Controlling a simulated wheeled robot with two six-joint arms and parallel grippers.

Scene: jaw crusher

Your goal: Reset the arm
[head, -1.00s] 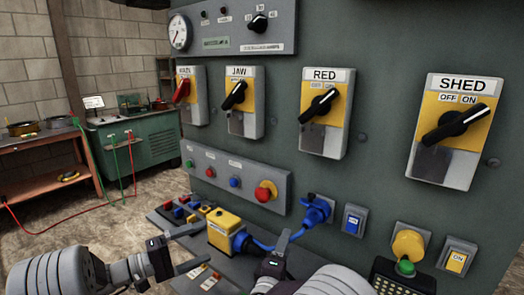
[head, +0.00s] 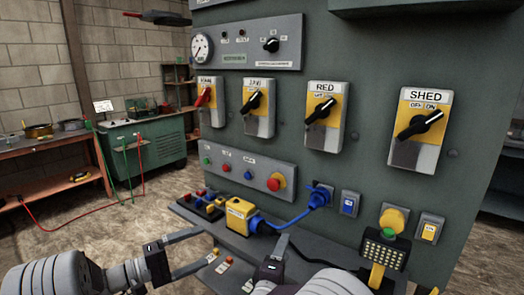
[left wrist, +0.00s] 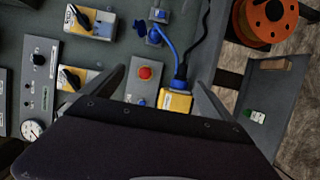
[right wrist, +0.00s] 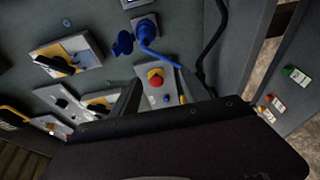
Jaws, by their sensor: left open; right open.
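My left gripper (head: 206,251) is open and empty at the lower left of the head view, in front of the panel's shelf. Its two fingers stand apart in the left wrist view (left wrist: 160,92). My right gripper (head: 284,250) is low in the middle of the head view, and one finger shows clearly there. In the right wrist view (right wrist: 160,95) its fingers are apart with nothing held. The grey-green panel (head: 365,185) carries rotary switches labelled JAW (head: 258,108), RED (head: 322,118) and SHED (head: 417,130). A red-handled switch (head: 208,102) is left of them.
A yellow box (head: 239,215) sits on the shelf, with a blue cable to a blue plug (head: 318,198). A red button (head: 275,183) is above. A yellow-handled lamp (head: 382,250) stands at right. A workbench (head: 50,140) and green cabinet (head: 150,148) are behind left.

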